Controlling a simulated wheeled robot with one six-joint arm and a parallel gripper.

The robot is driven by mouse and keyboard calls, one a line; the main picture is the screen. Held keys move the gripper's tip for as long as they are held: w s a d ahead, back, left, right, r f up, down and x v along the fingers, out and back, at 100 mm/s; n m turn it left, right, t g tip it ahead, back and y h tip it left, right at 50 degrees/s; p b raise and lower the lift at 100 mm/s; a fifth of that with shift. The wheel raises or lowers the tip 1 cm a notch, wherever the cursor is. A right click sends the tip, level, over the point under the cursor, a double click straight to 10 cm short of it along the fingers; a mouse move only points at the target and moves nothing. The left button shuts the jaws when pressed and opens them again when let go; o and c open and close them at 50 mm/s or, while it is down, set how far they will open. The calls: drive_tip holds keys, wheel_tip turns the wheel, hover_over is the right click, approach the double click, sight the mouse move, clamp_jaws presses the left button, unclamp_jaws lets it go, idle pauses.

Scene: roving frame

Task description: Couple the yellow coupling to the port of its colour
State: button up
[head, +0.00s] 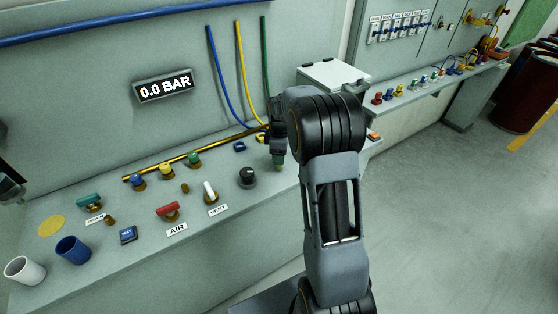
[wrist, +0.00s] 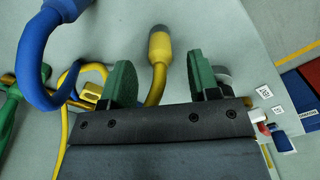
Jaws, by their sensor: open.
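The yellow coupling (wrist: 159,45) shows in the wrist view as a yellow collar with a dark grey tip on a yellow hose (wrist: 157,85). It lies between and beyond my gripper's two green fingers (wrist: 161,80), with a gap on either side. My gripper is open and not closed on it. In the head view my gripper (head: 278,160) points down over the right part of the bench; the coupling's end cannot be made out there. A yellow-topped brass fitting (head: 166,171), apparently the yellow port, stands between a blue one (head: 138,182) and a green one (head: 193,159).
A thick blue hose (wrist: 33,70) curves at the left of the wrist view. A black knob (head: 247,177), white lever (head: 210,192) and red handle (head: 168,209) stand on the bench. Two cups (head: 73,249) stand front left. The display (head: 163,88) reads 0.0 BAR.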

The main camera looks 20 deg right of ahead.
drive_tip(key=shift+f, duration=1.9)
drive_tip(key=c, duration=1)
drive_tip(key=shift+r+p, duration=1.85)
drive_tip(key=shift+r, duration=0.75)
